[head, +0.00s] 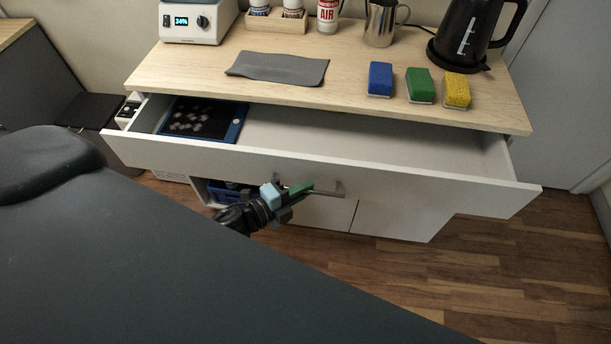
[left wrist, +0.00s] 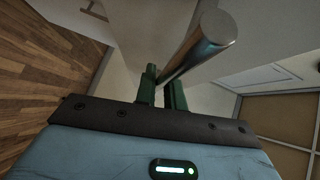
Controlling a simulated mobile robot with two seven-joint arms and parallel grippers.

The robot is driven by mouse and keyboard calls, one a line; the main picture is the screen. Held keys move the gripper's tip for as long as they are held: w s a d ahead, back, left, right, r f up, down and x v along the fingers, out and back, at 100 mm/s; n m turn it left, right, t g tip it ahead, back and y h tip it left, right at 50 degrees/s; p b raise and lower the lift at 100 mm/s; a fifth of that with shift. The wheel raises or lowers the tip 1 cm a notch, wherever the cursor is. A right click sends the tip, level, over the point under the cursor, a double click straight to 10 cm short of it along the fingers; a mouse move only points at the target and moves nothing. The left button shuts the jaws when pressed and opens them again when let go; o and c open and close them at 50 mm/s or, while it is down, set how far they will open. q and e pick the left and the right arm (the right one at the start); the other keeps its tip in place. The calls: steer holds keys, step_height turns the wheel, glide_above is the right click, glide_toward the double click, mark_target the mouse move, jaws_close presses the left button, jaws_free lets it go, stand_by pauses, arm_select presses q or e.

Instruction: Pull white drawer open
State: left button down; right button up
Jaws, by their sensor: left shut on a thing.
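The white drawer (head: 330,168) stands open under the wooden top in the head view, with its front panel pulled out toward me. Its bar handle (head: 328,192) is on the front panel. My left gripper (head: 300,188) is at the handle, shut on it. In the left wrist view the metal handle (left wrist: 205,45) passes between the green fingers of my left gripper (left wrist: 163,88). Inside the drawer, a dark blue tray-like item (head: 203,121) with pale round marks lies at the left; the rest of the drawer floor looks empty. My right gripper is not in view.
On the wooden top (head: 200,66) are a grey cloth (head: 278,68), blue (head: 381,79), green (head: 420,86) and yellow (head: 456,90) sponges, a black kettle (head: 470,35) and a metal jug (head: 381,23). A cabinet (head: 392,219) is below the drawer. Wooden floor (head: 500,260) is free at right.

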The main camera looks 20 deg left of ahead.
arm_select(q)
steer(key=s+d, duration=0.2)
steer(key=s, duration=0.5)
steer(key=c, duration=1.5)
jaws_free()
steer(key=shift+s, duration=0.1)
steer(key=v, duration=0.7)
steer(key=shift+s+a, duration=0.15)
steer(key=shift+s, duration=0.15)
